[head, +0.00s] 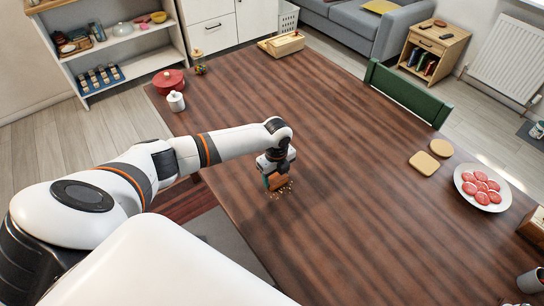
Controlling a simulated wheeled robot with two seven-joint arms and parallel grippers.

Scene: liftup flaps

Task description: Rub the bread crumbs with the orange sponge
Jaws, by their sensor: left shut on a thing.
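My left gripper (273,175) reaches in from the left and points down at the wooden table (345,150), near its left edge. It is shut on the orange sponge (277,182), which shows just under the fingers, low at the tabletop. I cannot tell whether the sponge touches the table. Small pale bread crumbs (285,192) lie scattered beside and in front of the sponge; some may be hidden behind it and the gripper. My right gripper is not in view.
A white plate (463,187) with several red slices and two tan pieces (425,163) lie at the right. A red pot (168,82), a white jar (176,101) and a wooden box (284,46) stand at the far side. The table's middle is clear.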

